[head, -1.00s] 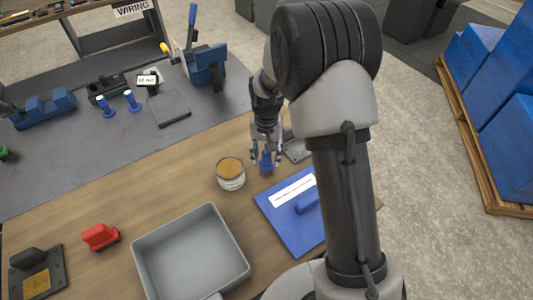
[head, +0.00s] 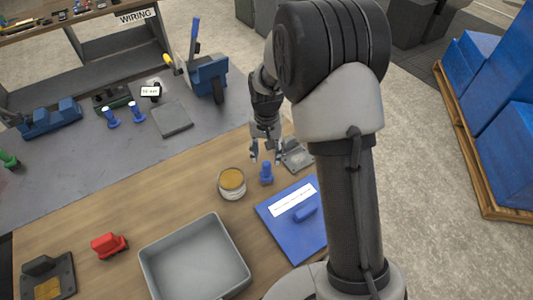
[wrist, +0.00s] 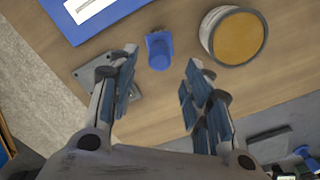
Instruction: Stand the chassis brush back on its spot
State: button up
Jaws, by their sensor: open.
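A small blue piece (head: 266,173), which looks like the chassis brush, stands upright on the wooden bench top between the tin and the blue board. In the wrist view the same blue piece (wrist: 159,50) shows ahead of the fingertips, centred between their lines. My gripper (head: 266,153) is open and empty just behind the piece in the head view, apart from it. In the wrist view my gripper (wrist: 158,75) has its blue-padded fingers wide apart. A grey metal plate (head: 297,155) lies beside the gripper; its marking as a spot cannot be told.
The tin (head: 231,183) with a tan top stands close left of the blue piece. The blue board (head: 283,225) with a white label lies to the front right.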

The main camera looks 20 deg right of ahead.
jog(key=shift+r+p, duration=0.3)
jog(key=shift+r, duration=0.3)
jog(key=shift+r, duration=0.1)
dwell(0.9)
jog(key=shift+s+r, duration=0.1)
jog(key=shift+r, duration=0.25)
jog(key=s+r+n+t+b, duration=0.2)
jog(key=s+r+b, duration=0.2)
jog(key=s+r, duration=0.7)
jog(key=s+r+n+t+b, duration=0.1)
jog(key=s+b, duration=0.1)
jog(key=s, duration=0.6)
jog(key=s+r+n+t+b, duration=0.1)
jog(key=s, duration=0.7)
jog(key=shift+s+r+t+b, duration=0.25)
jog(key=shift+r+t+b, duration=0.05)
jog(key=shift+b, duration=0.1)
